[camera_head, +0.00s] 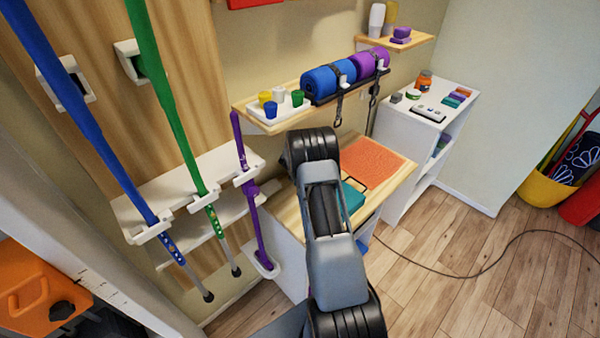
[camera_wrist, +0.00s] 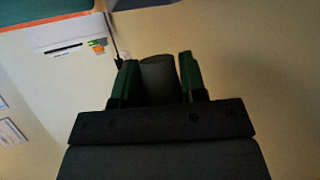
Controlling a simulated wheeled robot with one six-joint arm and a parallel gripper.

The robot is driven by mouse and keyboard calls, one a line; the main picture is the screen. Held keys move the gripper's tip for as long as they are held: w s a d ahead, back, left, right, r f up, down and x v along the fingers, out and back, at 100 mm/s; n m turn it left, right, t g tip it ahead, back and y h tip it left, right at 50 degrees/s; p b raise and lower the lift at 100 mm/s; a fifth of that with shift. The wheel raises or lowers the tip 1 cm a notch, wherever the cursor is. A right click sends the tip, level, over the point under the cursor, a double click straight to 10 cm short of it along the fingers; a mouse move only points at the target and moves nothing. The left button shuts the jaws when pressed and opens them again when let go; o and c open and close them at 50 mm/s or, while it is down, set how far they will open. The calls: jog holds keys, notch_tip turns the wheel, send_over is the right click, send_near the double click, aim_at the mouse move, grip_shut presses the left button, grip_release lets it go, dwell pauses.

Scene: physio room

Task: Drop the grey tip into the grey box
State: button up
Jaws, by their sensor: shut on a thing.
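In the wrist view my gripper (camera_wrist: 160,75) is shut on a grey, rounded cylinder, the grey tip (camera_wrist: 158,80), between its green finger pads. The tip's lower part is hidden by the gripper body. In the head view my arm hides the gripper and the tip.
A white tray (camera_head: 291,115) with yellow, blue, whitish and green cups stands on a wall shelf beside blue (camera_head: 328,78) and purple rolls. Below is a wooden-topped table with an orange mat (camera_head: 372,160). A white cabinet (camera_head: 395,118) stands right. Blue, green and purple poles stand left.

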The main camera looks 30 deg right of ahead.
jog(key=shift+f, duration=0.5)
jog(key=o, duration=1.1)
jog(key=b+v, duration=0.1)
jog(key=v, duration=1.2)
jog(key=shift+s+a, duration=0.25)
jog(key=shift+r, duration=0.15)
